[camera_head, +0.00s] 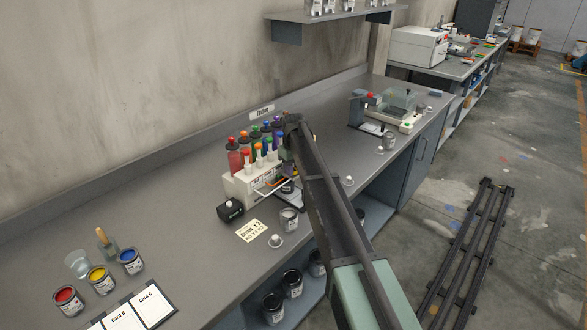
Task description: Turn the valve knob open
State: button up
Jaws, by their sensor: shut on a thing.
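A white paint dispenser (240,187) stands on the grey bench against the wall. Coloured bottles (233,158) rise along its back. My arm reaches from the lower right to the dispenser's right end. My gripper (286,150) is there, mostly hidden behind my arm, shut on what seems to be a valve knob. The held knob and its turn angle cannot be seen. A dark stand (289,190) sits below, partly covered by my arm.
Open paint cans (68,300) stand at left. A wall shelf (335,19) hangs above.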

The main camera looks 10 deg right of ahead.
jog(key=shift+n, duration=1.2)
jog(key=o, duration=0.9)
jog(key=shift+o, duration=0.2)
notch_tip(320, 180, up, 11)
jog(key=p, duration=1.1)
jog(key=shift+f, duration=0.15)
